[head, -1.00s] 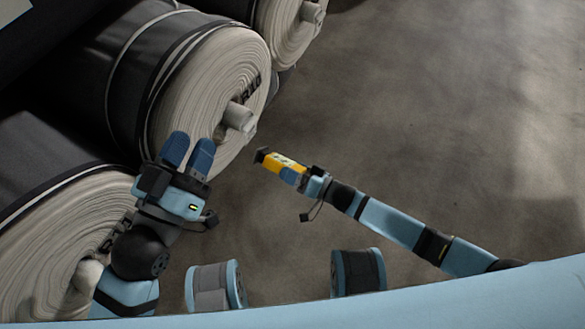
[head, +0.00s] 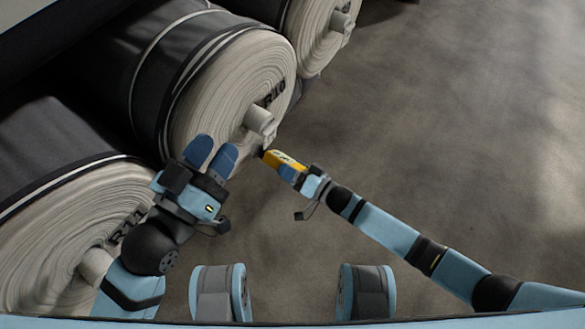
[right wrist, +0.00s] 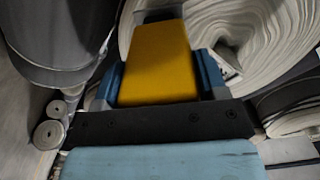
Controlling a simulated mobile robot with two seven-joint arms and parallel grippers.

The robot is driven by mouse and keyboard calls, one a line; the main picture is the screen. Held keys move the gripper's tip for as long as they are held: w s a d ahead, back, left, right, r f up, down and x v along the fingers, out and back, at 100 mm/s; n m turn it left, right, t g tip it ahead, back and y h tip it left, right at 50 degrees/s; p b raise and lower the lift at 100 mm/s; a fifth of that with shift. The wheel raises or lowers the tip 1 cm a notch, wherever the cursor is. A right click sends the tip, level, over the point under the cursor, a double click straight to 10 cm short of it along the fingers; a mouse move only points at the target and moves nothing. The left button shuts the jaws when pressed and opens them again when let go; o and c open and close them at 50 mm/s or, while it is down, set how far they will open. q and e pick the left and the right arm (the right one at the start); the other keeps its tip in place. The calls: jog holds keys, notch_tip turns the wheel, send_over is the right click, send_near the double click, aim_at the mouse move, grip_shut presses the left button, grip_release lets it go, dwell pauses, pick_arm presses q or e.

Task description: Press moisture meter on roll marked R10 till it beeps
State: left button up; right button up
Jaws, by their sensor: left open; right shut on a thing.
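The roll marked R10 (head: 225,92) lies on its side in the middle of the row, its pale layered end facing me. Its black mark (head: 274,92) is beside the protruding core (head: 260,121). My right gripper (head: 295,174) is shut on the yellow moisture meter (head: 285,160), whose dark tip points at the lower part of R10's end, below the core. I cannot tell if the tip touches. In the right wrist view the meter (right wrist: 158,62) hides part of a pale roll end (right wrist: 262,35). My left gripper (head: 212,155) is open and empty in front of R10's lower left edge.
A roll marked R11 (head: 60,225) lies nearer at the left, close to my left arm. Another roll (head: 318,35) lies beyond R10. The concrete floor (head: 450,130) to the right is clear.

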jog(key=shift+w+a, duration=0.1)
dwell(0.3)
jog(key=shift+w+a, duration=0.2)
jog(key=shift+a, duration=0.1)
jog(key=shift+a, duration=0.1)
dwell(0.9)
jog(key=shift+w+r, duration=0.1)
dwell(0.4)
jog(key=shift+p+v, duration=0.55)
jog(key=shift+v, duration=0.35)
jog(key=p+v, duration=0.2)
jog(key=v, duration=0.3)
dwell(0.3)
